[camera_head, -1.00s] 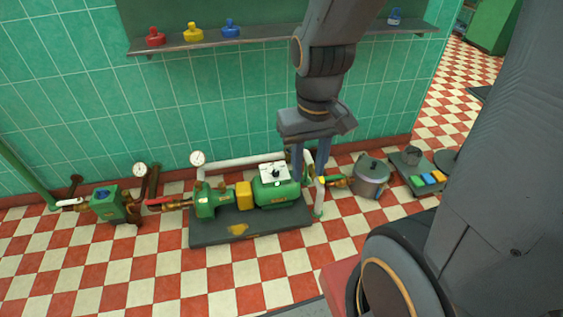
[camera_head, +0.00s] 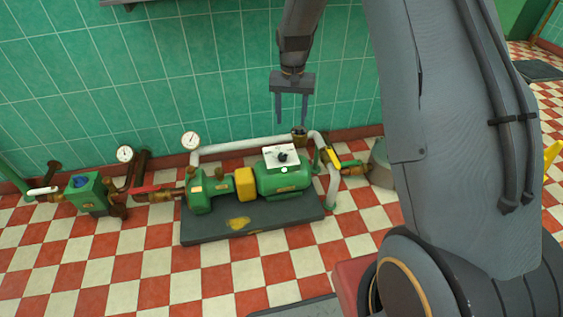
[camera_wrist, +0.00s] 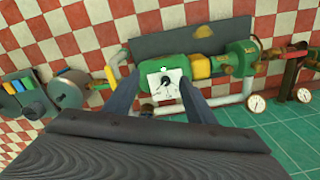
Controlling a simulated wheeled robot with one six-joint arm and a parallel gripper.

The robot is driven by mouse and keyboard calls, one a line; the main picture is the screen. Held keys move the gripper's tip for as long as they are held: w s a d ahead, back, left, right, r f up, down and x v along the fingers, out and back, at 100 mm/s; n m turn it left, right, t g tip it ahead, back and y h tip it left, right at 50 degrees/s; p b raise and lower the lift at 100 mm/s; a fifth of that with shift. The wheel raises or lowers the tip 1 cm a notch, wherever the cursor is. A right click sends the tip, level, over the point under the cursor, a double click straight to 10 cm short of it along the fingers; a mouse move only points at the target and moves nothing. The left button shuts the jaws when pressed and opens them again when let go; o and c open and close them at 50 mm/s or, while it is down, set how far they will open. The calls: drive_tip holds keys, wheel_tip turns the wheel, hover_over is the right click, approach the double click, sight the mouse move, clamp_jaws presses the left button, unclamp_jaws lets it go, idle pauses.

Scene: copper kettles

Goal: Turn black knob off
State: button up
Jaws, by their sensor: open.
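The black knob (camera_head: 282,157) sits on a white plate (camera_head: 272,163) on top of the green motor (camera_head: 283,181) of the pump set. In the wrist view the black knob (camera_wrist: 165,81) shows between my two fingers, beyond their tips. My gripper (camera_head: 291,122) is open and empty, above and behind the motor near the tiled wall, fingers pointing down. It is apart from the knob. The fingers also show in the wrist view (camera_wrist: 160,98). The knob's exact turn is too small to tell.
White pipes (camera_head: 240,145) and a gauge (camera_head: 190,141) stand behind the pump on its dark base (camera_head: 245,223). A yellow-handled valve (camera_head: 333,156) and a grey pot (camera_head: 380,165) are to the right. A blue-knobbed green box (camera_head: 87,195) is at left.

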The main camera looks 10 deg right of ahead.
drive_tip(key=m+b, duration=0.2)
drive_tip(key=b, duration=0.6)
hover_over(283, 155)
wheel_tip(283, 155, down, 20)
drive_tip(key=shift+f, duration=0.95)
wheel_tip(283, 155, down, 7)
drive_tip(key=shift+r+b, duration=0.2)
drive_tip(key=shift+b, duration=0.75)
drive_tip(key=c, duration=1)
